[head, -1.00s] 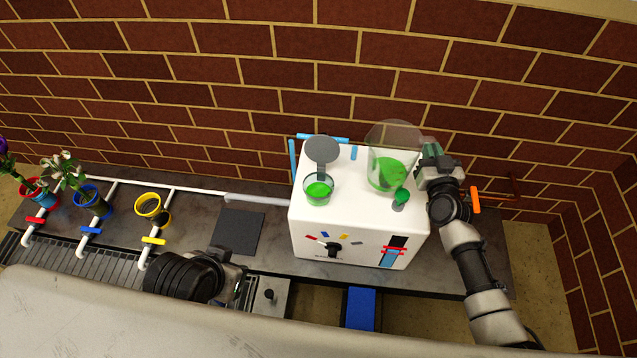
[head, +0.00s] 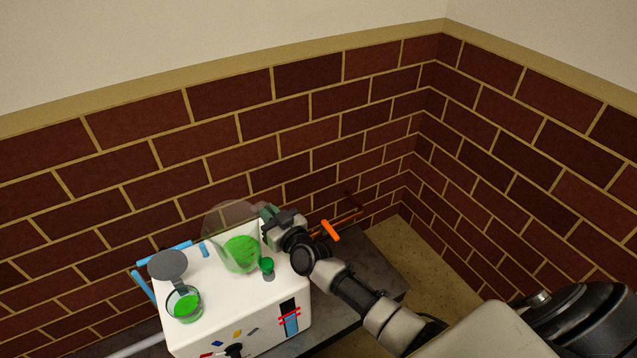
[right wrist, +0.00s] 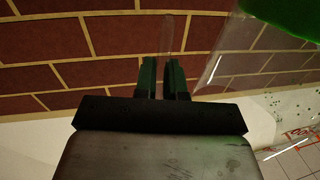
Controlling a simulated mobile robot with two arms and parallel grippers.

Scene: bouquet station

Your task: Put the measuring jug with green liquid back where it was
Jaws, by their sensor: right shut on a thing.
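The clear measuring jug (head: 238,252) with green liquid is at the top of the white machine (head: 215,333) in the head view. I cannot tell whether it rests on the machine or hangs just above it. My right gripper (head: 268,218) is at the jug's right side. In the right wrist view its green-tipped fingers (right wrist: 162,78) are shut on a thin clear strip, which looks like the jug's handle. The jug's clear wall (right wrist: 235,65) shows beside them, with green at the top right. My left gripper is out of view.
A small cup (head: 184,304) of green liquid with a raised grey lid (head: 168,265) sits left of the jug. A green knob (head: 266,264) stands just in front. Right of the machine is bare dark counter (head: 370,262); brick walls close the corner.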

